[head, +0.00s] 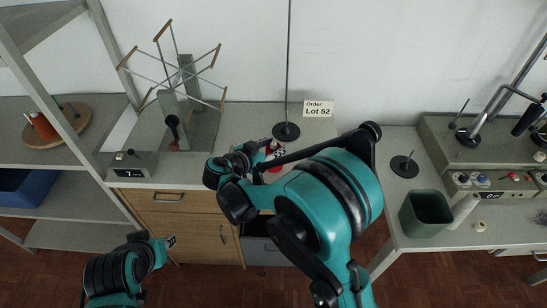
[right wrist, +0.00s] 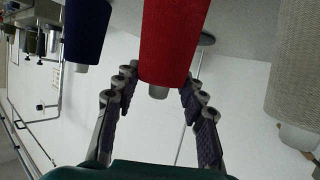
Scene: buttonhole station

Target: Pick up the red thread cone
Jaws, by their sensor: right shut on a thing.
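The red thread cone (right wrist: 172,40) fills the upper middle of the right wrist view, its narrow end pointing down in that picture. The fingers of my right gripper (right wrist: 158,88) stand on both sides of it and are shut on it. In the head view only a small red part of the cone (head: 273,150) shows, at the bench's front; my right gripper (head: 262,158) and arm hide the rest. My left gripper (head: 168,242) is low at the left in the head view, far from the cone; its fingers are not clear.
A navy cone (right wrist: 87,30) and a beige cone (right wrist: 293,65) flank the red one in the wrist view. A thin upright rod (head: 289,65) rises behind my right gripper. A green bin (head: 425,214) is at the right.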

